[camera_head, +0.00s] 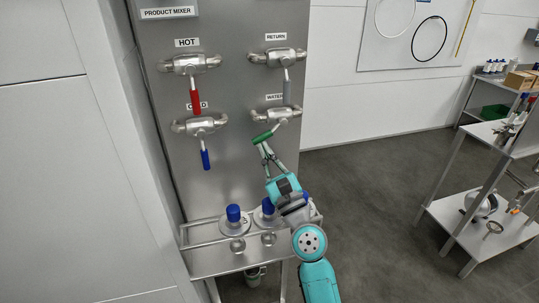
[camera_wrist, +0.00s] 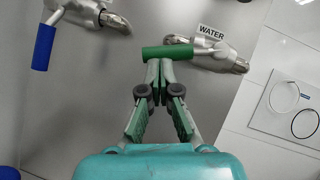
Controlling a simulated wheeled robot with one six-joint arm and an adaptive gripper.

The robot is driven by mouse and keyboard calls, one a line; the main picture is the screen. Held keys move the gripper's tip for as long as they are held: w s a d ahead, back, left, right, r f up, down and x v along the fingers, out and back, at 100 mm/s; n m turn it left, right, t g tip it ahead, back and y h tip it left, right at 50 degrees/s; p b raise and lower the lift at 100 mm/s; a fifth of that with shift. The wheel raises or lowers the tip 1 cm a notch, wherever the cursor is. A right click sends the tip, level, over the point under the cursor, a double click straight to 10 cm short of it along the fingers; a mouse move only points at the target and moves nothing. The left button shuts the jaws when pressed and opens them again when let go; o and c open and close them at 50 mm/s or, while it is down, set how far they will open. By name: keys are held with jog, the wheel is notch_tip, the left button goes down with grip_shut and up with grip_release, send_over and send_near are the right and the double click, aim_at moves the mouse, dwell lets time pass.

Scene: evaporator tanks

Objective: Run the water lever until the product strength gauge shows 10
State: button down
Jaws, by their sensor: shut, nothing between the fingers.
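The water lever (camera_head: 263,137) has a green grip and hangs tilted down to the left from its steel valve (camera_head: 277,115) under the WATER label. In the wrist view its green grip (camera_wrist: 167,52) lies across the picture just beyond my fingertips. My gripper (camera_head: 264,149) is shut and empty, its tips at or touching the underside of the green grip; I cannot tell if they touch. It also shows in the wrist view (camera_wrist: 160,64). The product strength gauge is not in either view.
The PRODUCT MIXER panel (camera_head: 235,165) also carries a red HOT lever (camera_head: 196,102), a blue lever (camera_head: 206,159) and a grey RETURN lever (camera_head: 287,92). A steel shelf (camera_head: 215,263) with blue-capped items (camera_head: 233,213) is below. A rack (camera_head: 470,220) stands right; floor between is clear.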

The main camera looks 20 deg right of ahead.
jog(key=shift+a+r, duration=0.45)
jog(key=shift+r, duration=0.25)
jog(key=shift+a+r, duration=0.1)
